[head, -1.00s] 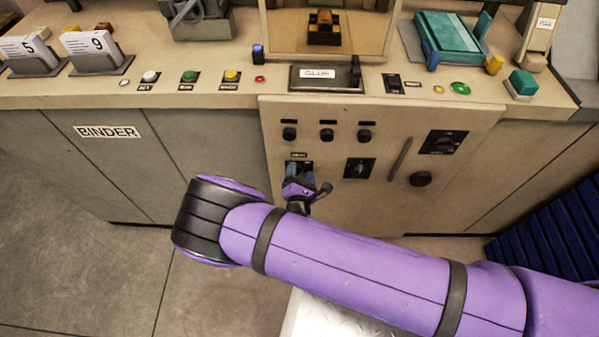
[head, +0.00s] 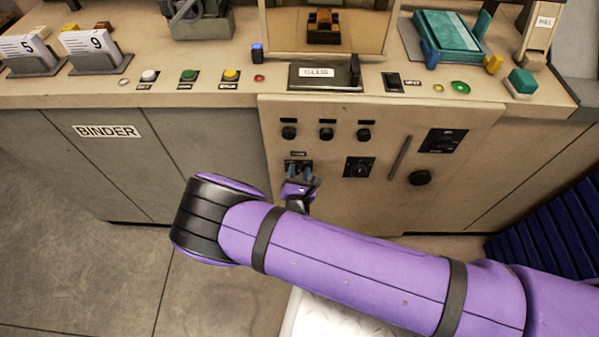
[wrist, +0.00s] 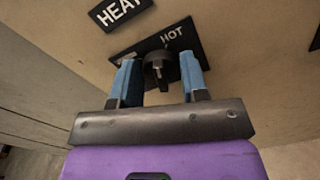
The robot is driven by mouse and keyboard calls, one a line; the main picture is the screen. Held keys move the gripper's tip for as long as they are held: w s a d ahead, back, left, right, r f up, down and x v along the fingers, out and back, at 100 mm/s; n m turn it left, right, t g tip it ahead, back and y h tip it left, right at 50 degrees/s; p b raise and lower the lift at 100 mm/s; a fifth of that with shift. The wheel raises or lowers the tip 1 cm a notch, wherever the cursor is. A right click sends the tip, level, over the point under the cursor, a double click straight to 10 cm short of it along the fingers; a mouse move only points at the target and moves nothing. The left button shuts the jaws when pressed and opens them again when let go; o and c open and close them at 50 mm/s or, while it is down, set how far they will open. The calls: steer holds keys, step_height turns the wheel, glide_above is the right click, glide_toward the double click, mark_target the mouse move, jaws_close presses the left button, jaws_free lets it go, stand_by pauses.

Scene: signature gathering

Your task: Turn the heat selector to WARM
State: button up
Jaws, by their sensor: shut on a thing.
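The heat selector (wrist: 158,68) is a black knob on a black plate. The white HEAT label (wrist: 120,10) is above it in the wrist view, and HOT is printed on the plate just above and right of the knob. No WARM mark is readable, and I cannot tell which setting the knob points to. My gripper (wrist: 158,64) has its two blue fingers on either side of the knob, shut on it. In the head view my gripper (head: 299,170) is at the selector on the cabinet front and covers most of it.
Three small black knobs (head: 326,133) sit in a row above the selector. Another black dial (head: 359,168) is just to its right. A vertical handle (head: 400,158) and a round black knob (head: 420,178) are farther right. The counter above carries several buttons.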

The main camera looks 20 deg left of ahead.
steer(key=n, duration=0.5)
steer(key=shift+a+n, duration=0.2)
steer(key=shift+n, duration=0.1)
steer(key=n, duration=0.5)
steer(key=shift+s+a+f+n, duration=0.1)
steer(key=shift+a+n, duration=0.05)
steer(key=shift+n, duration=0.25)
steer(key=o, duration=0.9)
steer(key=shift+c, duration=0.2)
steer(key=v, duration=1.1)
steer(key=shift+n, duration=0.3)
